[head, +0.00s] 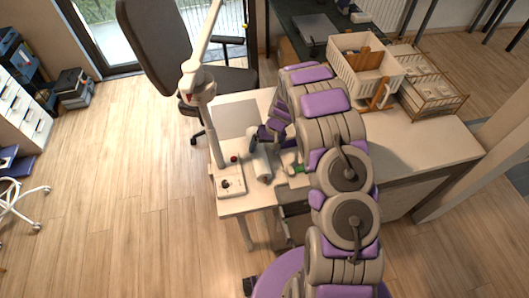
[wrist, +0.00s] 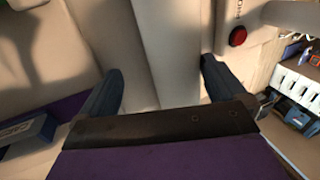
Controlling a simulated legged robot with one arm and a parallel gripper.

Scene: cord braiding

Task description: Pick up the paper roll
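The paper roll (head: 261,165) is a pale cylinder on the desk, beside the lamp base. In the wrist view the roll (wrist: 168,45) runs up the picture between my fingers. My gripper (head: 257,143) is at the roll's far end in the head view. In the wrist view my gripper (wrist: 161,66) has its two dark fingers apart, one on each side of the roll. The right finger is close to the roll's edge, and a gap shows at the left finger. Contact cannot be told. My arm hides part of the desk.
The white lamp base (head: 231,181) with a red button (wrist: 238,36) stands just beside the roll. Its lamp pole (head: 214,130) rises above the desk. A small green object (head: 297,169) lies right of the roll. A white crate (head: 364,68) stands at the back right.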

